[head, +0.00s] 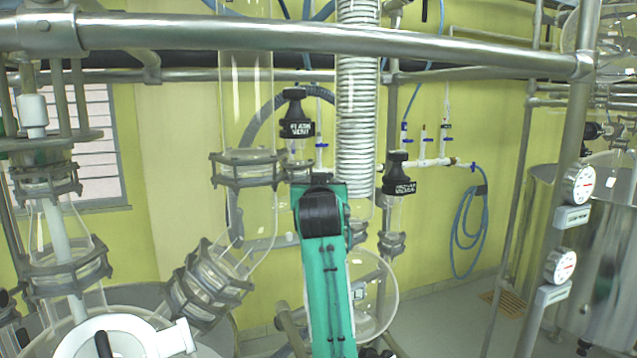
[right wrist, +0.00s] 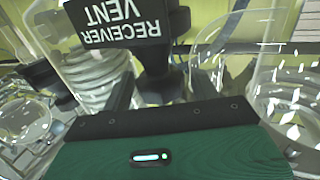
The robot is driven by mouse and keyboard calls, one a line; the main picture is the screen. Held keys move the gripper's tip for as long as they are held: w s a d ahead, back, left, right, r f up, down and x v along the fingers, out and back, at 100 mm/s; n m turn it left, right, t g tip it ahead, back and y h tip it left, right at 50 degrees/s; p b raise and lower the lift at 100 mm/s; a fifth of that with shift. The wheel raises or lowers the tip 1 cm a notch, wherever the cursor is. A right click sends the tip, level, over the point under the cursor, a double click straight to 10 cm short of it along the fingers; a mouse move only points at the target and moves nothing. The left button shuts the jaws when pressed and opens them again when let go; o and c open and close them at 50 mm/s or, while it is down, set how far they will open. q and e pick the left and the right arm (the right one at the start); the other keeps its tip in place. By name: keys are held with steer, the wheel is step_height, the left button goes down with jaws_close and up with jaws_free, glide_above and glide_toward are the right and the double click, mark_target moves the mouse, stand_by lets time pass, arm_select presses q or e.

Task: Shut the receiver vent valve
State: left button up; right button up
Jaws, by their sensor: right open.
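The receiver vent valve (right wrist: 155,60) shows in the right wrist view as a black body with a black tag reading RECEIVER VENT (right wrist: 120,22), upside down in the picture. My right gripper (right wrist: 163,88) is open, its two dark fingers apart on either side of the valve's lower part in the picture. I cannot tell whether they touch it. In the head view my green right arm rises in the middle, its black wrist (head: 322,212) in front of the glassware. It hides the fingertips. The valve's turned position cannot be read. My left gripper is not in view.
Black-tagged valves stand left (head: 297,128) and right (head: 398,187) of the coil condenser (head: 357,110), close to my wrist. A clear glass column (head: 246,120) stands left. A steel rail (head: 300,38) crosses above. Gauges (head: 579,184) are on the right post.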

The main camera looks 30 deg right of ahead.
steer(key=n+t+y, duration=0.1)
steer(key=y, duration=0.1)
steer(key=n+t+y+p, duration=0.1)
steer(key=n+y, duration=0.1)
steer(key=shift+d+y, duration=0.1)
steer(key=shift+y, duration=0.2)
steer(key=shift+n+t+y+p, duration=0.35)
steer(key=shift+n+y, duration=0.55)
steer(key=shift+y, duration=0.3)
